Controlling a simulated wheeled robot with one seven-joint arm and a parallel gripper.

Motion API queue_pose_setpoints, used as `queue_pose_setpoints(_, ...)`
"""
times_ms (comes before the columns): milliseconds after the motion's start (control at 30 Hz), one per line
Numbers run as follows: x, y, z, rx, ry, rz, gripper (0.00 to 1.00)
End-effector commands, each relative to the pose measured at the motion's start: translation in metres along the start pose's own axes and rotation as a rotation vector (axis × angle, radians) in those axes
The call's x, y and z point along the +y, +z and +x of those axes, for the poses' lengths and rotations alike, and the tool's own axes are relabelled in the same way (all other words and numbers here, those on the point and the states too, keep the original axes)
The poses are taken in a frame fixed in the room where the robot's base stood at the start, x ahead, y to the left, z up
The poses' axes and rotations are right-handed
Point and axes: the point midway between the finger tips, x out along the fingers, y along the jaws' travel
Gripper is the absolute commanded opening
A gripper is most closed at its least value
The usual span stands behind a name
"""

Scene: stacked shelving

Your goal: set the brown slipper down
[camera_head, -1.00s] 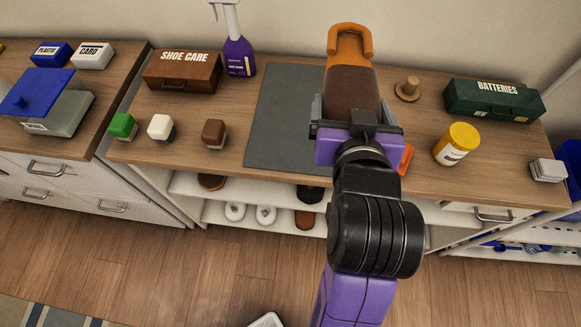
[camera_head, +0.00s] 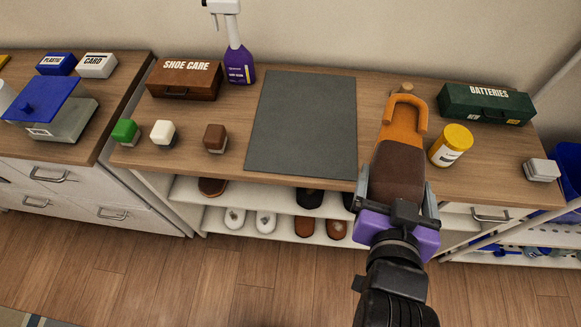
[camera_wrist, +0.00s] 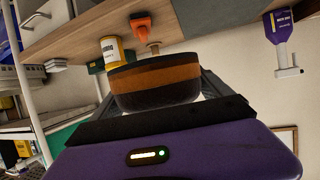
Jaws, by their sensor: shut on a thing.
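My gripper (camera_head: 400,204) is shut on the brown slipper (camera_head: 398,172), a dark brown body with an orange toe or strap end pointing away from me. The slipper is held above the front right part of the wooden counter, right of the grey mat (camera_head: 305,122). In the wrist view, the slipper's rounded brown and orange end (camera_wrist: 155,82) sits between the fingers (camera_wrist: 160,105). The slipper hides part of the counter and most of a small wooden knobbed object (camera_head: 403,88) behind it.
A yellow-lidded jar (camera_head: 451,146) stands just right of the slipper, and a green batteries box (camera_head: 487,104) behind it. The mat is bare. Pairs of shoes fill the shelves below.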

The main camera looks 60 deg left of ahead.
Motion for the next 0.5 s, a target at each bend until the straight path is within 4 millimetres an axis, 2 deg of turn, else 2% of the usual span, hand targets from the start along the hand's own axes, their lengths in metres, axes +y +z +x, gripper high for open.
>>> queue_pose_setpoints(100, 0.047, 0.037, -0.011, -0.010, 0.097, 0.038, 0.41)
queue_pose_setpoints(500, 0.201, 0.148, -0.046, -0.005, 0.418, 0.173, 0.41)
